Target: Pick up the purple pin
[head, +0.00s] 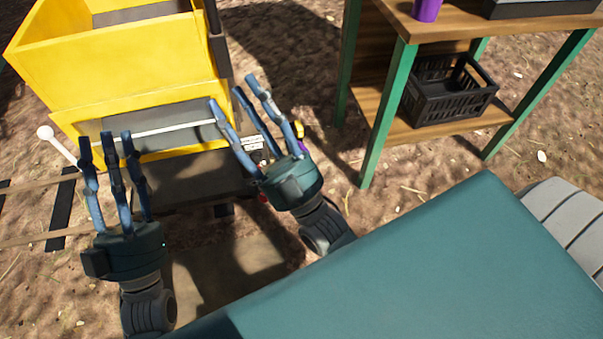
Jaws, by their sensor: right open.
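A small purple piece (303,145) with a yellow part (298,130) above it shows just behind my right gripper, mostly hidden by its finger. I cannot tell whether it is the pin or whether the gripper touches it. My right gripper (232,91) is open, its fingers spread and pointing up and left, with nothing seen between them. My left gripper (107,138) is open and empty, in front of the yellow machine's lower left part.
A yellow machine (130,65) with an open bin and a white ball-ended lever (45,132) stands at the left. A green-legged wooden table (480,25) at the right holds a purple cup (427,9); a black crate (450,92) sits on its shelf. Bare ground lies between.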

